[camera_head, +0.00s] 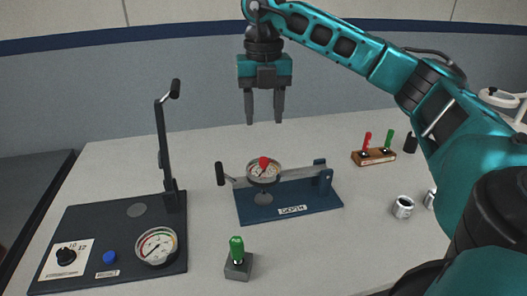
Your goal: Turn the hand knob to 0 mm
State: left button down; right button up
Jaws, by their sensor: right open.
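The depth device is a blue base (316,201) with a label that seems to read DEPTH. It carries a rail, a round dial (263,170) with a red pointer, and a crank with a dark hand knob (220,174) at its left end. The dial's numbers are too small to read. My right gripper (264,121) hangs above and behind the dial, fingers pointing down. It is open, empty and apart from the device. My left gripper is out of view.
A black panel (110,222) at left has a tall lever (162,135), a gauge (157,246), a blue button (110,257) and a rotary knob (66,257). A green-handled switch (237,259) stands in front. A wooden block (373,157) with red and green handles and metal cups (402,207) are right.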

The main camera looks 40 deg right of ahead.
aim_at(264, 159)
notch_tip(264, 159, down, 10)
jog(key=shift+f, duration=0.25)
grip_shut()
dwell(0.5)
